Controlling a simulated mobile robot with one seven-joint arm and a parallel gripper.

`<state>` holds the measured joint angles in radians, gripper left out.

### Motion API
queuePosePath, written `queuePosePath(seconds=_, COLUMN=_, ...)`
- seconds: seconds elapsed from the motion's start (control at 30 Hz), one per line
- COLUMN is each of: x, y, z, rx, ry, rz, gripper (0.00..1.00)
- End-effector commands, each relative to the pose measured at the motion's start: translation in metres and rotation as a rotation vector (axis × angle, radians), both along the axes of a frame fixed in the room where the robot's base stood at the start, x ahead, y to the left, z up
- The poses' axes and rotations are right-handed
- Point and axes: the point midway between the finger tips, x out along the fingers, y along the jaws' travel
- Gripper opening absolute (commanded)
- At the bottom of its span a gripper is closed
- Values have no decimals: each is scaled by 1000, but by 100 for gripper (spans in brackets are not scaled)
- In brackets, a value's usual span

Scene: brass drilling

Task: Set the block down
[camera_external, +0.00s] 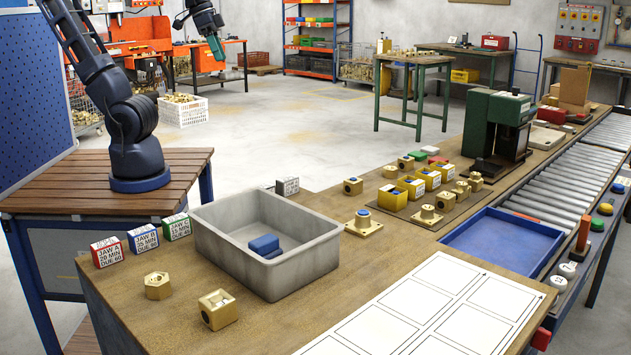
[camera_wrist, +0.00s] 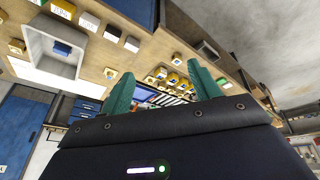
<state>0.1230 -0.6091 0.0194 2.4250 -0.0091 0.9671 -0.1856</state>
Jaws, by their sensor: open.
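My gripper (camera_external: 216,46) is raised at the upper left of the external view, well away from the workbench. In the wrist view its two green fingers (camera_wrist: 160,72) stand wide apart with nothing held between them. Blue blocks (camera_external: 264,245) lie inside the grey bin (camera_external: 215,240); they also show in the wrist view (camera_wrist: 62,48). Labelled blocks with a red (camera_external: 108,252), a blue (camera_external: 143,239) and a green (camera_external: 176,227) edge stand in a row left of the bin. A dark labelled block (camera_external: 287,186) stands behind it. Which one the task means is unclear.
Brass parts (camera_external: 218,309) stand in front of the bin, and more stand to its right beside yellow boxes (camera_external: 392,197). A white sheet with outlined rectangles (camera_external: 440,310) lies clear at the front. A blue tray (camera_external: 500,242) and a roller conveyor (camera_external: 560,180) are at right.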

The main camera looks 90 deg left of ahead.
Motion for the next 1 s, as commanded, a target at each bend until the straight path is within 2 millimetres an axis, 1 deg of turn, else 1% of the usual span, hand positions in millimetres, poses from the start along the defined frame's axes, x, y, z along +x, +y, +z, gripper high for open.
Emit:
queuePosePath(seconds=0.03, x=-13, y=9, z=-4, rx=14, ry=-14, rz=-7, gripper=62)
queuePosePath(seconds=0.1, x=-27, y=17, z=-11, rx=37, ry=-27, rz=-26, gripper=62)
queuePosePath(seconds=0.2, x=-42, y=25, z=-18, rx=63, ry=-39, rz=-47, gripper=62)
queuePosePath(seconds=0.3, x=-50, y=30, z=-23, rx=78, ry=-46, rz=-60, gripper=62)
queuePosePath(seconds=0.43, x=-54, y=32, z=-25, rx=86, ry=-48, rz=-67, gripper=62)
queuePosePath(seconds=1.0, x=-53, y=31, z=-25, rx=85, ry=-48, rz=-67, gripper=62)
